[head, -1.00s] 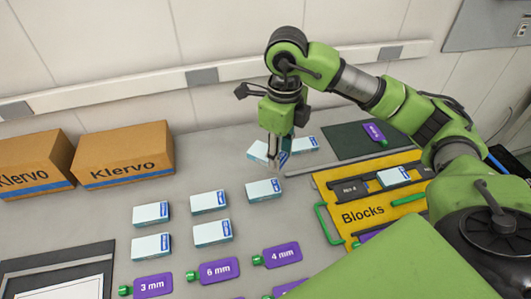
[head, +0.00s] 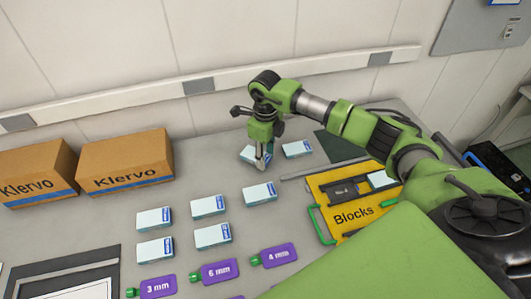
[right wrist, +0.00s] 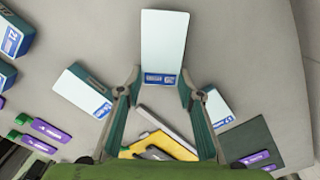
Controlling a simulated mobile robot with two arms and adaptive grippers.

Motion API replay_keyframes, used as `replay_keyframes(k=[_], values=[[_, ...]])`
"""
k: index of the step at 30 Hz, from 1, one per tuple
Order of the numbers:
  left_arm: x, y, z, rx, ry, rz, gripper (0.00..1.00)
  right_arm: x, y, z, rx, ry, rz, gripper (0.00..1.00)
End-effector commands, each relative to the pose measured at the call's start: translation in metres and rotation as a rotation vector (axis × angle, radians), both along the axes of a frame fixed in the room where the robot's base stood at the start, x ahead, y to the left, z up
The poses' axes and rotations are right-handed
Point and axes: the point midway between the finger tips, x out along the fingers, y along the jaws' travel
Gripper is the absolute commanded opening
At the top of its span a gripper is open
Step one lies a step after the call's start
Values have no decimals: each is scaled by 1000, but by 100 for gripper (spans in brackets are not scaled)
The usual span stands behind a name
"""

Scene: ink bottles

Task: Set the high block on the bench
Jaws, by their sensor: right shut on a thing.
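My right gripper (head: 262,160) is shut on a white block with a blue label (head: 247,153) at the back of the bench (head: 110,222). In the right wrist view the fingertips (right wrist: 160,88) press on the labelled end of this block (right wrist: 164,45), which points away from the camera. It looks larger there than the blocks beside it. Whether its underside touches the bench I cannot tell. Similar blocks lie close by, one in front (head: 260,193) and one to the right (head: 297,149). My left gripper is not in view.
A yellow "Blocks" tray (head: 322,191) with one block (head: 380,179) lies to the right, partly behind my arm. Several blocks and purple bottles (head: 214,271) lie in front. Two Klervo cartons (head: 125,160) stand at the left. Bench between cartons and blocks is clear.

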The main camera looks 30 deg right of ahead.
Motion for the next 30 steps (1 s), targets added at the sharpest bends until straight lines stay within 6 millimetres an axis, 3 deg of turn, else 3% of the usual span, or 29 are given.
replay_keyframes(k=[12, 13, 15, 25, 30], values=[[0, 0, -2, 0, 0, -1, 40, 0, 0, -8, 1, -2, 1, 0], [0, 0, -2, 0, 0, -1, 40, 0, 0, -8, 1, -2, 1, 36], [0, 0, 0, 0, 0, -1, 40, 0, 0, -7, 1, -2, 0, 51], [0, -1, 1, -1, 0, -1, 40, 0, 0, -6, 1, -2, 0, 51], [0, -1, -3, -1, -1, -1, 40, 2, 0, 6, 0, -6, 0, 51]])
